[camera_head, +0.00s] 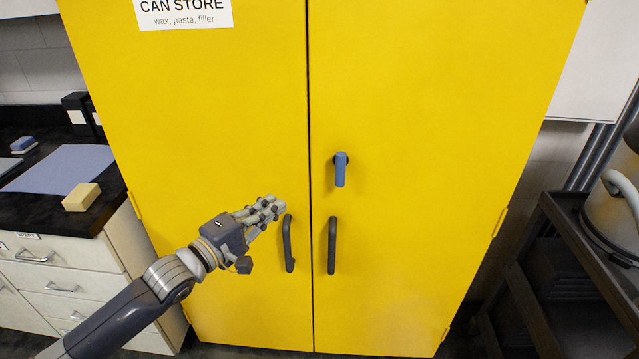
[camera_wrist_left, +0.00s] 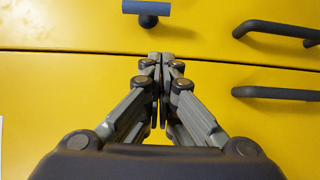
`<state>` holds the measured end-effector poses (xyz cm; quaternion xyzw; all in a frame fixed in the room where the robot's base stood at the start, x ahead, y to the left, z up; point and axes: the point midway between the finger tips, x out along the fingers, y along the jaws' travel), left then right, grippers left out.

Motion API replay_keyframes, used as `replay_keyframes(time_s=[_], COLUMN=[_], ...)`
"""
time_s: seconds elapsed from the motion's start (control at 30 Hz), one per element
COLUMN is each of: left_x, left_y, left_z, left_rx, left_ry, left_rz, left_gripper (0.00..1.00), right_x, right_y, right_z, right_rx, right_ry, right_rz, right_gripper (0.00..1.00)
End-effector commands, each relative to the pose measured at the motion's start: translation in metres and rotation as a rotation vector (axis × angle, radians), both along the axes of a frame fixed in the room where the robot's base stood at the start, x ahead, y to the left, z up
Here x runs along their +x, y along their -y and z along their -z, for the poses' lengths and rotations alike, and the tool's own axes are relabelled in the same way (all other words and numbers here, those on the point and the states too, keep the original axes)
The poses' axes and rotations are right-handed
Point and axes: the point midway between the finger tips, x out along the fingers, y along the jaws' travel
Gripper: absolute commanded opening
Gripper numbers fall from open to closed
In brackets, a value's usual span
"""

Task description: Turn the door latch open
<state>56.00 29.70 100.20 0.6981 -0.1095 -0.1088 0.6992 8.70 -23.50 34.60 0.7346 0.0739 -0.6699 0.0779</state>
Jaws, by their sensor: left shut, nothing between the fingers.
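The blue door latch (camera_head: 340,170) is on the right door of the yellow cabinet (camera_head: 430,100), its lever hanging straight down from a dark pivot. It also shows at the top of the left wrist view (camera_wrist_left: 147,8). My left gripper (camera_head: 280,204) is shut and empty in front of the left door, lower and to the left of the latch, apart from it. In the left wrist view its fingertips (camera_wrist_left: 160,56) meet near the door seam, with the latch beyond them. My right gripper is not in view.
Two dark vertical handles, the left (camera_head: 288,243) and the right (camera_head: 332,246), flank the seam below the latch. Both doors are closed. A black counter (camera_head: 40,205) with a yellow block (camera_head: 81,197) stands left; a dark cart (camera_head: 560,225) stands right.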

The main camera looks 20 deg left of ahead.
Motion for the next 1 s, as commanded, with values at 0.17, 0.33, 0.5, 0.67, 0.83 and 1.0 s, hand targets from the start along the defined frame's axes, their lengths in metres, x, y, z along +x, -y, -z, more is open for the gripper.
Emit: replay_keyframes(time_s=[0.17,0.33,0.5,0.67,0.83,1.0], left_x=[0.008,0.026,0.049,0.072,0.096,0.107], left_y=[0.002,0.008,0.015,0.022,0.03,0.053], left_z=[-0.001,-0.002,-0.002,-0.002,-0.002,-0.002], left_rx=[0.0,0.0,0.001,0.001,0.001,-0.001], left_ry=[0.001,0.002,0.003,0.003,0.001,0.001], left_rz=[-0.002,-0.001,-0.001,-0.001,-0.001,0.0], left_gripper=[0.0,0.0,0.0,0.0,0.0,0.0], right_x=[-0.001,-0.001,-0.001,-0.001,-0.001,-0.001], right_y=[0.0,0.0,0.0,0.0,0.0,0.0], right_z=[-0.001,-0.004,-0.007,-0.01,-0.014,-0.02], right_rx=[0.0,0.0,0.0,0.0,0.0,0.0], right_ry=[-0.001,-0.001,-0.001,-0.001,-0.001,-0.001], right_rz=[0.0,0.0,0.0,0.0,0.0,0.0], right_gripper=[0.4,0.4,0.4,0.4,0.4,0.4])
